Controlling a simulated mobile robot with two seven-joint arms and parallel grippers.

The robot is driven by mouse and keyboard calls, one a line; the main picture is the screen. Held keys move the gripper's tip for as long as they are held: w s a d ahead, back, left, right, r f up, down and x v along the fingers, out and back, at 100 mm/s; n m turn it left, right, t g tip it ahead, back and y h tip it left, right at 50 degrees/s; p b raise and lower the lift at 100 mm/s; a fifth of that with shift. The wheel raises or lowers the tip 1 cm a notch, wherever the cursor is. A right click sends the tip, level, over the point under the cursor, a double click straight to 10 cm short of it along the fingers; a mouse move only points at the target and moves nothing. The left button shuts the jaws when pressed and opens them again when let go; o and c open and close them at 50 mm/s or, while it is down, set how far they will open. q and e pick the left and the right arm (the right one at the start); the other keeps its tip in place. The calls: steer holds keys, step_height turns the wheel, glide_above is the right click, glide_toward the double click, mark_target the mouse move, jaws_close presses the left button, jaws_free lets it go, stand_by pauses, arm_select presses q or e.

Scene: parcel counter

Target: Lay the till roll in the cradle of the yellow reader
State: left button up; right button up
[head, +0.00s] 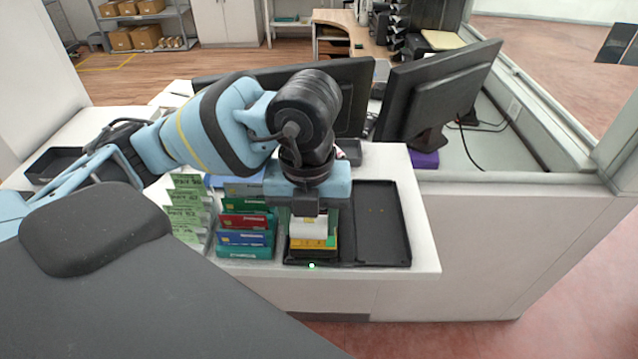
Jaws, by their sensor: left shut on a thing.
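My left gripper (308,212) points down over the front of the white counter. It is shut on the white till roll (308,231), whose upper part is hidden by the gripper. The yellow reader (312,246) is directly below the roll, near the counter's front edge, with a small green part at its right. The roll overlaps the reader in this view; I cannot tell whether it touches the cradle or is just above it. My right gripper is not in view.
A black tray (378,222) lies right of the reader. A rack of coloured cards (246,237) and green printed slips (187,207) stand close on the left. Two black monitors (440,85) stand behind. The counter's right end (424,245) is bare.

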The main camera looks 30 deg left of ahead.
arm_select(q)
steer(key=w+a, duration=0.2)
steer(key=w, duration=0.2)
steer(key=w+a+f, duration=0.1)
steer(key=w+a, duration=0.2)
steer(key=w, duration=0.2)
steer(key=w+a, duration=0.2)
steer(key=w, duration=0.2)
steer(key=shift+w+a+f+b, duration=0.2)
steer(key=shift+w+a+b, duration=0.05)
steer(key=shift+a+b, duration=0.15)
steer(key=shift+w+a+f, duration=0.1)
steer(key=shift+w+f, duration=0.05)
steer(key=shift+f, duration=1.6)
steer(key=shift+f, duration=0.35)
